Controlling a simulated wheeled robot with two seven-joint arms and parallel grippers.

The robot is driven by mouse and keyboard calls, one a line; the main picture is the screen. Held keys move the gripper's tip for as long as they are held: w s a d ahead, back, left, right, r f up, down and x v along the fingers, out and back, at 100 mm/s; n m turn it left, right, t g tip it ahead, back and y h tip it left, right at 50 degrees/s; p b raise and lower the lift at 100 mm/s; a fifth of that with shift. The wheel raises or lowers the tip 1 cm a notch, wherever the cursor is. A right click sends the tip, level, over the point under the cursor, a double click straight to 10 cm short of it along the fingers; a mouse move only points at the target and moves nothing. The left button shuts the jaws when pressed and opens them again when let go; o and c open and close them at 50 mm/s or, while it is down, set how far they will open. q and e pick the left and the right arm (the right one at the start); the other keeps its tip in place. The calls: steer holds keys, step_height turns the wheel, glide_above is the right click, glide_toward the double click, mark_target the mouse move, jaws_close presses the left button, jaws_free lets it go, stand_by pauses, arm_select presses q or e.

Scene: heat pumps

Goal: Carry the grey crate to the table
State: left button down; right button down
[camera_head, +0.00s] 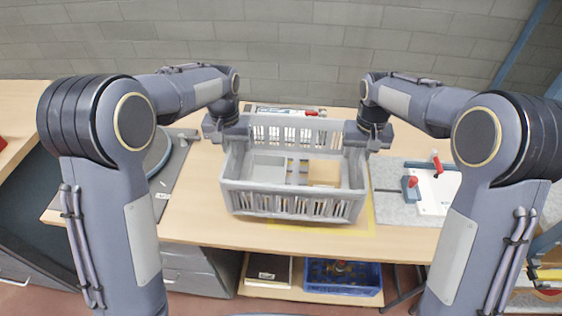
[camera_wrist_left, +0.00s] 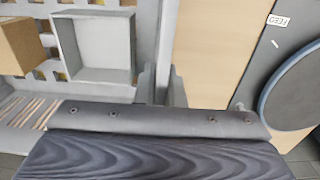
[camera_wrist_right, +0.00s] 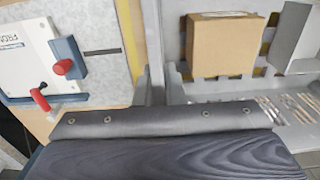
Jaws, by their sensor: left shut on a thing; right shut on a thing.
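The grey crate (camera_head: 292,190) with slatted walls is upright over the wooden table (camera_head: 200,218). I cannot tell whether its base touches the tabletop. My left gripper (camera_head: 236,131) is shut on the crate's left wall, and my right gripper (camera_head: 358,134) is shut on its right wall. The left wrist view shows the bin (camera_wrist_left: 92,45) near the gripped wall. The right wrist view shows the brown box (camera_wrist_right: 222,42) near the other wall.
Yellow marking (camera_head: 320,226) shows on the table around the crate's front and right. A grey mat with a white board and red-handled clamps (camera_head: 436,190) lies to the right. A dark mat with a round disc (camera_head: 158,152) lies to the left. A blue bin (camera_head: 342,279) stands on the shelf below.

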mark_target(234, 162)
arm_select(q)
steer(key=shift+f, duration=0.15)
arm_select(e)
steer(key=shift+f, duration=0.1)
